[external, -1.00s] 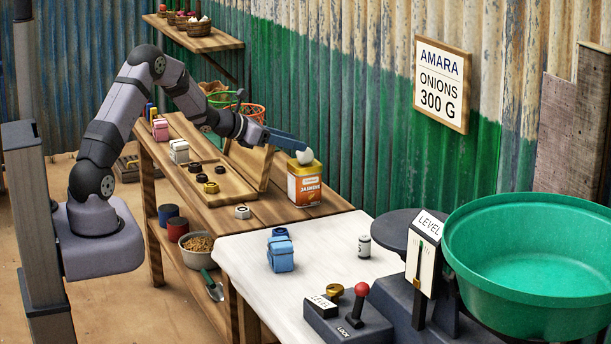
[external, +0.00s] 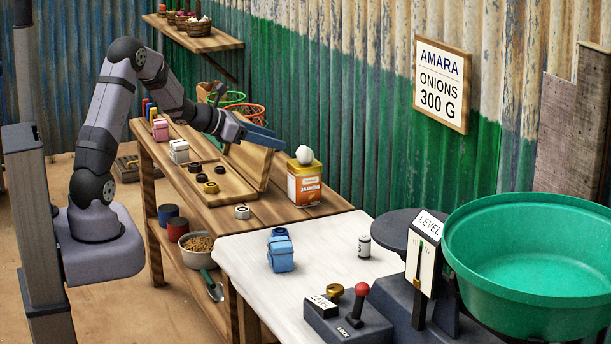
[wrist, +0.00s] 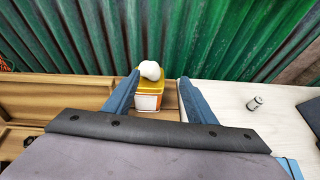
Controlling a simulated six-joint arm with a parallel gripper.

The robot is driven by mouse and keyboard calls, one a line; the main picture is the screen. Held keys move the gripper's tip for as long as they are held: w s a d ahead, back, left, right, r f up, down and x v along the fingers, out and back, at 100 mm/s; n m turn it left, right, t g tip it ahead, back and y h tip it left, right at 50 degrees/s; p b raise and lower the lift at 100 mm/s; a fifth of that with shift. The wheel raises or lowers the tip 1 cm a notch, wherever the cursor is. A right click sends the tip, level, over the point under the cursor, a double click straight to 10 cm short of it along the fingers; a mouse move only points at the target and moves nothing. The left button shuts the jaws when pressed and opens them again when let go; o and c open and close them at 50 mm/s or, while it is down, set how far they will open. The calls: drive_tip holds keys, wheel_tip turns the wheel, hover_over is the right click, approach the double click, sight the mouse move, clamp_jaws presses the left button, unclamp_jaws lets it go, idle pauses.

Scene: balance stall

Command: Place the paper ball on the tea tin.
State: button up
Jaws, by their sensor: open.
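The white paper ball (external: 304,155) rests on top of the orange and white tea tin (external: 304,187), which stands upright at the back of the wooden bench. In the wrist view the paper ball (wrist: 150,70) sits on the yellow lid of the tin (wrist: 148,100). My gripper (external: 280,142) is open and empty, to the left of the ball and apart from it. In the wrist view its two blue fingers (wrist: 158,80) point toward the tin, with the ball beyond them.
A wooden tray (external: 222,184) with dark rings lies left of the tin. A blue bag-shaped weight (external: 281,254) and a small white canister (external: 364,246) stand on the white cloth (external: 325,275). A scale with a green basin (external: 530,265) fills the right front.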

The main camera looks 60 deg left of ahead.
drive_tip(key=s+d+f+m+g+h, duration=0.2)
drive_tip(key=s+d+m+g, duration=0.15)
drive_tip(key=d+m, duration=0.35)
drive_tip(key=s+d+f+m+g+h, duration=0.1)
drive_tip(key=s+d+f+m+g, duration=0.3)
drive_tip(key=d, duration=0.6)
drive_tip(key=s+d+f+m+g+h, duration=0.1)
drive_tip(key=s+d+m+h, duration=0.1)
drive_tip(key=s+d+m, duration=0.5)
drive_tip(key=s+f+m+g+y, duration=0.2)
drive_tip(key=s+m, duration=0.5)
drive_tip(key=m, duration=0.1)
drive_tip(key=s+d+f+m+g+y, duration=0.1)
drive_tip(key=s+f+m+g+y, duration=0.1)
drive_tip(key=s+m, duration=0.6)
drive_tip(key=shift+s+m+g+y, duration=0.25)
drive_tip(key=shift+m+g+y, duration=0.15)
drive_tip(key=shift+y, duration=0.4)
wheel_tip(320, 180, up, 12)
drive_tip(key=p, duration=1.1)
drive_tip(key=shift+f+p, duration=0.15)
drive_tip(key=shift+p, duration=0.15)
